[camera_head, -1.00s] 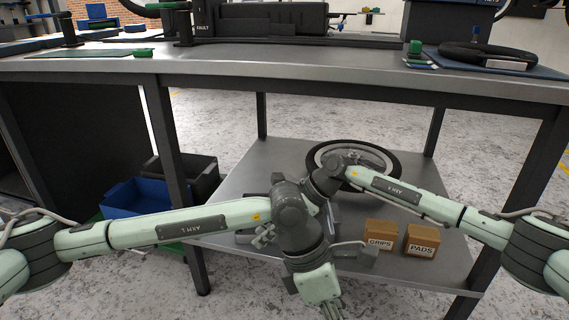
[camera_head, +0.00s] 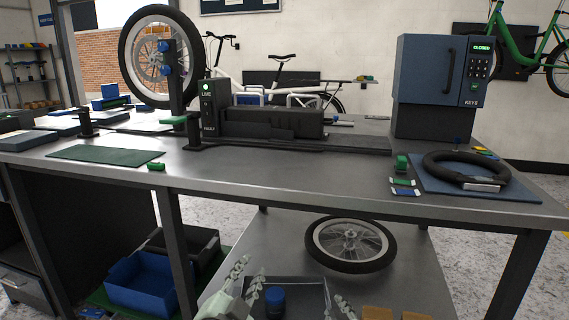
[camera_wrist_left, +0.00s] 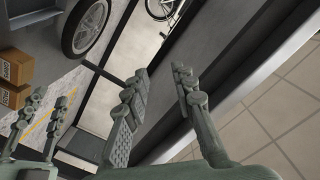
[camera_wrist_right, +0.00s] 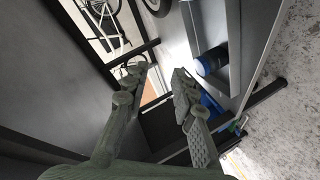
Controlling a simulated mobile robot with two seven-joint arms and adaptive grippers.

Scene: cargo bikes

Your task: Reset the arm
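My left gripper (camera_head: 247,280) shows at the bottom of the head view, left of a grey tray. In the left wrist view my left gripper (camera_wrist_left: 163,90) has its fingers apart and nothing between them. My right gripper (camera_head: 338,307) shows only by its fingertips at the bottom edge of the head view, right of the tray. In the right wrist view my right gripper (camera_wrist_right: 153,85) is open and empty. The fingers of the other gripper also appear at the lower left of the left wrist view. Most of both arms is out of view.
The workbench (camera_head: 300,180) stands above a lower shelf (camera_head: 420,270) bearing a wheel (camera_head: 350,245), cardboard boxes (camera_head: 378,313) and the grey tray (camera_head: 305,281) with a blue cylinder (camera_head: 275,301). A blue bin (camera_head: 150,290) sits at lower left. A tyre (camera_head: 466,168) lies on the bench.

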